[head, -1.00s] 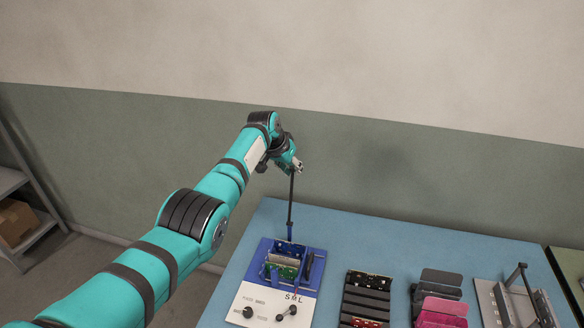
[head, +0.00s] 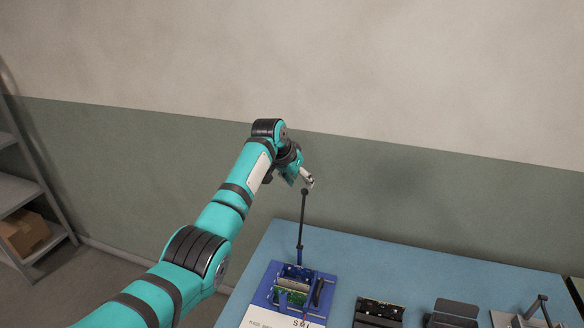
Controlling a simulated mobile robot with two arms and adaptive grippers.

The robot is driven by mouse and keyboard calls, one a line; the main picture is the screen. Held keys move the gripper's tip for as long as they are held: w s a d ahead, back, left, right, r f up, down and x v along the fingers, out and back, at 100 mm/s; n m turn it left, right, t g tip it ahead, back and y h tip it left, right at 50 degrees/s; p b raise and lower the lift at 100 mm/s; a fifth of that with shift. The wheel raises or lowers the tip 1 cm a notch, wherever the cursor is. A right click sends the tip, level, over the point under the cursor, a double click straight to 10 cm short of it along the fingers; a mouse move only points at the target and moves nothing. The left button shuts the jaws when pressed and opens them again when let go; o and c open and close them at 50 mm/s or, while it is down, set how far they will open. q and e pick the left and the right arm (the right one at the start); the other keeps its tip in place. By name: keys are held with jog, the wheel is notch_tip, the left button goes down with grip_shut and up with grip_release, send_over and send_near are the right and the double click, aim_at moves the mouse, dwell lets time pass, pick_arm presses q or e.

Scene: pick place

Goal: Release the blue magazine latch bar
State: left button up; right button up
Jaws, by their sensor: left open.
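A blue device (head: 264,293) with a green circuit board sits on the table's left part, its lower end cut off by the picture's bottom edge. A thin dark latch bar (head: 301,225) stands nearly upright from its back, with a round knob on top. My left gripper (head: 308,182) is open, its fingertips just above the knob. I cannot tell whether they touch it. My right gripper is out of view.
On the blue table (head: 400,262), a black rack (head: 378,312), dark plates (head: 452,313) and a grey fixture with a lever (head: 535,308) stand to the right. A shelf with a cardboard box (head: 24,232) is at far left. The table's back strip is clear.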

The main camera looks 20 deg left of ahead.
pick_arm(q)
jog(key=v, duration=0.7)
jog(key=shift+r, duration=0.15)
